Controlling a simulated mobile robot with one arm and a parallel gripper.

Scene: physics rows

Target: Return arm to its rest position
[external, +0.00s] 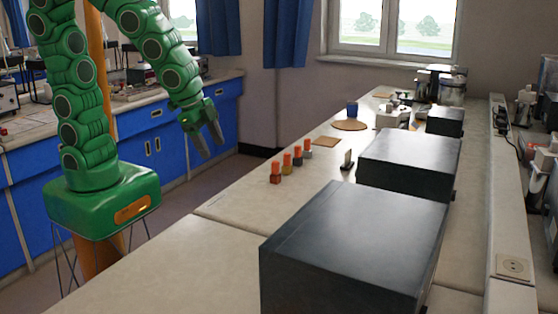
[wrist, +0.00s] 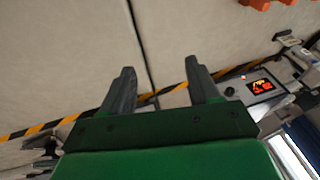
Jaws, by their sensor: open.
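My green arm rises from its base at the left of the external view and bends over and down. My gripper (external: 208,142) hangs at the arm's end in the air, left of the long bench, with its grey fingers pointing down. In the wrist view my gripper (wrist: 160,88) shows two dark fingers spread apart with nothing between them. The fingers touch nothing that I can see.
A long bench (external: 235,210) holds a row of several small orange-topped blocks (external: 287,160), a round brown mat (external: 350,125), a blue cup (external: 352,109) and large dark boxes (external: 350,240). Blue cabinets (external: 150,145) stand behind my arm. Floor shows between them.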

